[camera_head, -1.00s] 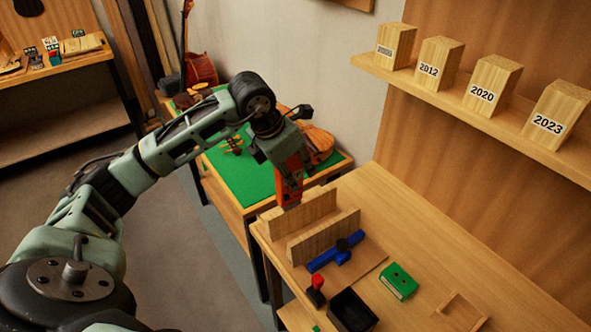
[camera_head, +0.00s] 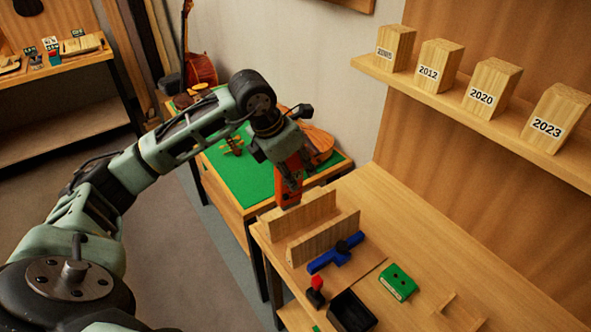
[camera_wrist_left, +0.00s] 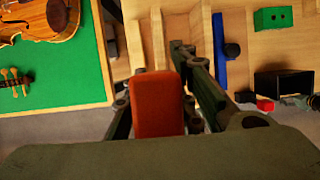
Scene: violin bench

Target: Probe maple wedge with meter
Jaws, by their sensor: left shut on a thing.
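My left gripper (camera_head: 289,184) is shut on an orange-red meter (camera_head: 291,165) and points down at the left end of the bench. The meter also shows between the fingers in the left wrist view (camera_wrist_left: 158,105). Two upright pale wooden wedges (camera_head: 303,212) (camera_head: 325,238) stand side by side on the bench, also seen in the left wrist view (camera_wrist_left: 157,40). The meter's lower end is close to the back wedge; I cannot tell whether it touches.
On the bench (camera_head: 440,245) are a blue tool (camera_head: 335,254), a green box (camera_head: 398,282), a black open box (camera_head: 352,312) and a red-topped item (camera_head: 316,285). A green-topped table (camera_head: 240,172) with violin parts adjoins at left. Dated wood blocks (camera_head: 492,85) stand on a shelf above.

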